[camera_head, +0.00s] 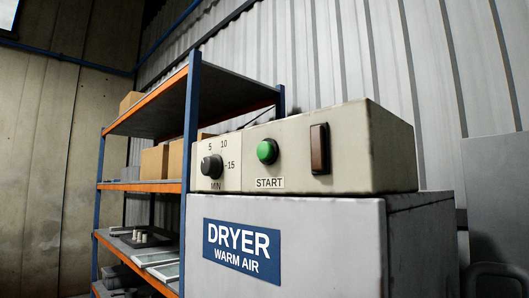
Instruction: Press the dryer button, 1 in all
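The dryer (330,250) is a grey box with a blue "DRYER WARM AIR" sign (242,251) on its front. A beige control box (350,152) sits on its top. The green round button (267,151) is on the control box front, above a "START" label (269,183). A black timer knob (212,166) marked in minutes is to the left of the button. A dark brown rectangular lamp or switch (320,148) is to its right and looks unlit. Neither of my grippers is in view, and nothing covers the button.
A shelf rack (192,120) with blue posts and orange beams stands left of and behind the dryer. It holds cardboard boxes (155,161) and flat frames. A corrugated wall (350,55) is behind. The space in front of the control box looks clear.

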